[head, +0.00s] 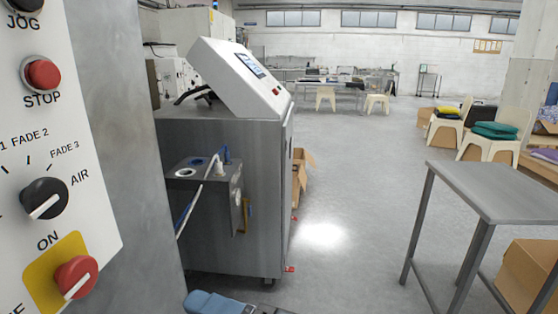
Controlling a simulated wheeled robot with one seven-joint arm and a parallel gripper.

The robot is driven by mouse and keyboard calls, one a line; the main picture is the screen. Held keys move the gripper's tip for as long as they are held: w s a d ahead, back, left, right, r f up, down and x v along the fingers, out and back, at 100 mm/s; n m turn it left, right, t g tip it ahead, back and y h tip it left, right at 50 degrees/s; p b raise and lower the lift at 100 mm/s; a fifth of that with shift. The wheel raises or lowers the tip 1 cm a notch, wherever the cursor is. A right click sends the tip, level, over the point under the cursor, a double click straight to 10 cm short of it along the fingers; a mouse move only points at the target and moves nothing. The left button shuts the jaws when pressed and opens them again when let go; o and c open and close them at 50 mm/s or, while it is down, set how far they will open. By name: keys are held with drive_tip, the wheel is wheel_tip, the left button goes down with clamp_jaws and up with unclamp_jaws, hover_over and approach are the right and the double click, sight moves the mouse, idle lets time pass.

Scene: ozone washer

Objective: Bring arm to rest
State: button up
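My gripper does not show in the head view, so its opening and anything in it are hidden. A blue rounded piece with a dark part beside it shows at the bottom edge, left of centre; it may be part of my arm, but I cannot tell. A large grey metal machine (225,217) with a slanted white control head (238,77) stands left of centre. A white control panel (85,135) fills the left edge, close to the camera. It has a red stop button (43,74), a black selector knob (44,199) and a red knob (76,277) on a yellow plate.
A bare grey metal table (495,188) stands at the right, with a cardboard box (527,273) by its legs. Chairs with folded cloths (495,130) stand behind it. An open cardboard box (300,175) sits beside the machine. The floor (345,200) between machine and table is clear.

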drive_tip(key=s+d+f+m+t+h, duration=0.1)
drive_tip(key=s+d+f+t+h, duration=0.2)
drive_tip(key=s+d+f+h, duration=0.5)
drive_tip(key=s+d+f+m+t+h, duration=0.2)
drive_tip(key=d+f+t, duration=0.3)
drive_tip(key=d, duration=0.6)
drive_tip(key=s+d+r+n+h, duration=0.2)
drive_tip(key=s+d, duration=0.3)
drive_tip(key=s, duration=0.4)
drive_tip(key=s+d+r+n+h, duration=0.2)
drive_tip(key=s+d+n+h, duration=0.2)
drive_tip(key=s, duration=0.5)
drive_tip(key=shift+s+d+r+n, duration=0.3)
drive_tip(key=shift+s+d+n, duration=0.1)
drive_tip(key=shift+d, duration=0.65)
